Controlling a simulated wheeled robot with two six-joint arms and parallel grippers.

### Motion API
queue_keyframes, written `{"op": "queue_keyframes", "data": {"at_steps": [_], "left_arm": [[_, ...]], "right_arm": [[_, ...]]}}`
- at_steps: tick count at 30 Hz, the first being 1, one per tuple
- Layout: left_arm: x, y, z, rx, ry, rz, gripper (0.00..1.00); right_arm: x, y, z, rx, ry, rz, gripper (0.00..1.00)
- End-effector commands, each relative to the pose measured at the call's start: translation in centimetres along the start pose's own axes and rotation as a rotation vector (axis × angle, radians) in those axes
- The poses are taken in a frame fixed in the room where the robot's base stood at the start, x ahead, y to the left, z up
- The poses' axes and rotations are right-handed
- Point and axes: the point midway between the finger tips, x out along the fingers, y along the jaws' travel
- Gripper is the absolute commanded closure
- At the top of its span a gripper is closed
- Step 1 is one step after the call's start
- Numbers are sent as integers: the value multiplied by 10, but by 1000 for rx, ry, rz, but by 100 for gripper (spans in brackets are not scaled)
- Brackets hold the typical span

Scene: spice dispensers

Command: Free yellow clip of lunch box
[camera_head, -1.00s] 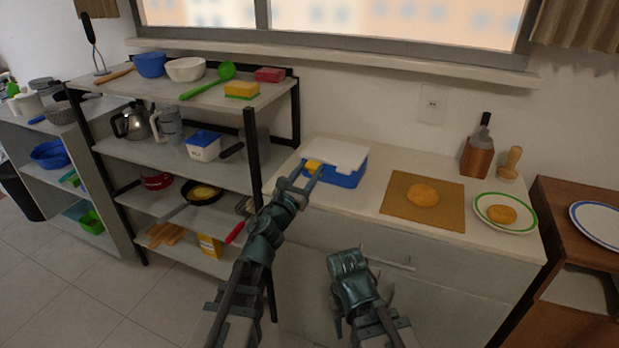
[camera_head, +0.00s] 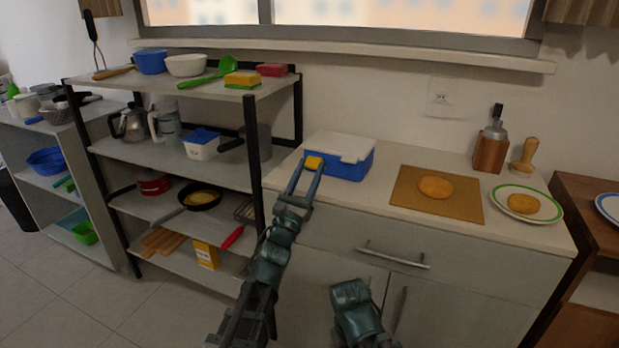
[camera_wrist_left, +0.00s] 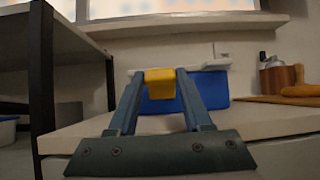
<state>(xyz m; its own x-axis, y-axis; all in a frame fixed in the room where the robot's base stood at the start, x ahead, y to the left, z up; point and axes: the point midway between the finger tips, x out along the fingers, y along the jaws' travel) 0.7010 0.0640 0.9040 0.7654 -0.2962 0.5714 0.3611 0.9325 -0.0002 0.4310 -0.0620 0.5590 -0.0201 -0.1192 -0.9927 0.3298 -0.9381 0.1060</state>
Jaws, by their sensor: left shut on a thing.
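The lunch box (camera_head: 346,167) has a blue body and a white lid (camera_head: 343,146), and sits on the counter near its left end. Its yellow clip (camera_head: 314,163) is at the left front of the box. My left gripper (camera_head: 309,169) is shut on the clip, one finger on each side. In the left wrist view the clip (camera_wrist_left: 160,84) sits between the fingertips, in front of the blue box (camera_wrist_left: 214,89). Whether the clip is still latched cannot be told. My right arm shows low in the head view, but its fingers do not.
A brown board (camera_head: 462,207) with a round flat food lies right of the box. A green-rimmed plate (camera_head: 548,213) stands farther right. A shelf rack with a black post (camera_head: 252,150) stands close on the left. The counter front is clear.

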Motion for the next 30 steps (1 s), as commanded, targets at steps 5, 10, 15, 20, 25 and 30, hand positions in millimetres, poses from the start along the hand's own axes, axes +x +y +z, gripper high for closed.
{"op": "queue_keyframes", "data": {"at_steps": [5, 10, 15, 20, 25, 30], "left_arm": [[0, -1, -1, 1, -13, -1, 100], [0, -1, 0, 0, -13, -2, 100], [0, -1, 0, 0, -13, -2, 45], [0, -1, 0, 0, -12, -1, 20], [0, 0, 0, 0, -12, -1, 20], [-5, 0, -2, 0, -12, -1, 20]], "right_arm": [[3, 0, 0, 0, 0, 1, 50], [3, 0, 0, 0, 0, 1, 50], [3, 0, 0, 0, 0, 1, 50], [3, 0, 0, 0, 0, 1, 50], [3, 0, 0, 0, 0, 1, 50], [6, 0, 0, 0, 0, 1, 50]]}}
